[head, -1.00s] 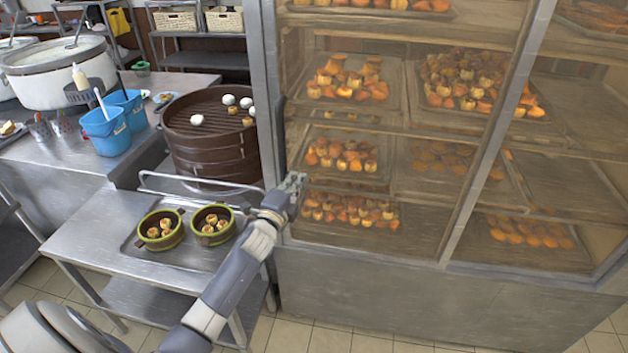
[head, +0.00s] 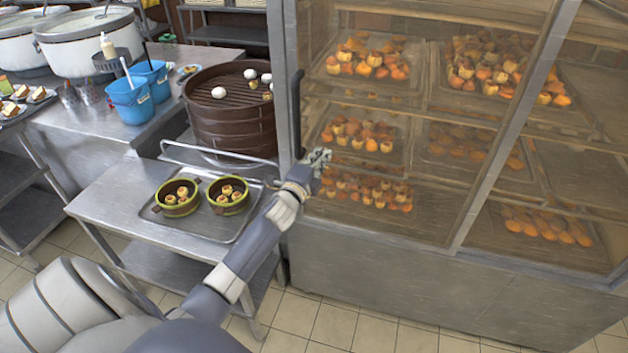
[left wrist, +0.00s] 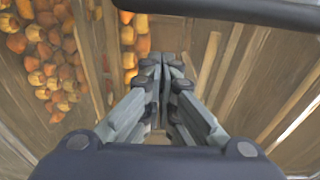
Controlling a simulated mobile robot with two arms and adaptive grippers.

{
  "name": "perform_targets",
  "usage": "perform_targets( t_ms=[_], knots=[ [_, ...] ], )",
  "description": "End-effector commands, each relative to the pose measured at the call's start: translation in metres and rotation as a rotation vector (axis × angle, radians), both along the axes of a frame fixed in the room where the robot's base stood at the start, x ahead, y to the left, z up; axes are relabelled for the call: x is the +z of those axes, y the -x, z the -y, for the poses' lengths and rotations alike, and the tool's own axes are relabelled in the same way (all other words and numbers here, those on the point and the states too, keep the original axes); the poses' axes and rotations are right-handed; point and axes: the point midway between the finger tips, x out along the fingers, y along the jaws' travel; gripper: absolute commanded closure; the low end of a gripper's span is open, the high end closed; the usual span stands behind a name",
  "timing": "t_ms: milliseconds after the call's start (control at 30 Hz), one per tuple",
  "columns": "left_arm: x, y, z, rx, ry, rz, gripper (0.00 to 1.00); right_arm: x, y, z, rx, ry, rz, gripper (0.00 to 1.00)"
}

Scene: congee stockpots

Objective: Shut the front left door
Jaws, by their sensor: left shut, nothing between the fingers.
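The front left door (head: 410,135) is a glazed panel on the left part of the tall metal display cabinet. It looks flush or nearly flush with the frame; I cannot tell whether a small gap remains. Its dark upright handle (head: 297,112) is at the door's left edge. My left gripper (head: 322,157) is shut and empty, in front of the glass just right of the handle's lower end. In the left wrist view its closed fingers (left wrist: 162,62) point at the glass, and a dark bar, apparently the handle (left wrist: 250,12), crosses the top. Contact is unclear. My right gripper is out of view.
A steel table with a tray (head: 215,225) and two green-rimmed bowls (head: 177,197) stands left of the cabinet. A brown steamer (head: 232,115) is behind it. Trays of pastries (head: 370,60) fill the cabinet shelves. Tiled floor (head: 335,325) is free in front.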

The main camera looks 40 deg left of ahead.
Motion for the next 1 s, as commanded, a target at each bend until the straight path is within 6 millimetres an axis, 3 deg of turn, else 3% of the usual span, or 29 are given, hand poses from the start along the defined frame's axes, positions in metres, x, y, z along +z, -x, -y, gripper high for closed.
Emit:
perform_targets(
  t_ms=[267,600,1000],
  knots=[
    [-0.003,0.036,0.007,-0.002,-0.002,-0.002,1.00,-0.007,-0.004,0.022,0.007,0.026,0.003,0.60],
    [-0.002,0.085,0.017,-0.003,-0.001,0.000,1.00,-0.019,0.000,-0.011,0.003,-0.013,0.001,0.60],
    [0.000,0.099,0.019,-0.002,0.000,0.000,1.00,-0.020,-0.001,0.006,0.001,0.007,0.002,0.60]
  ],
)
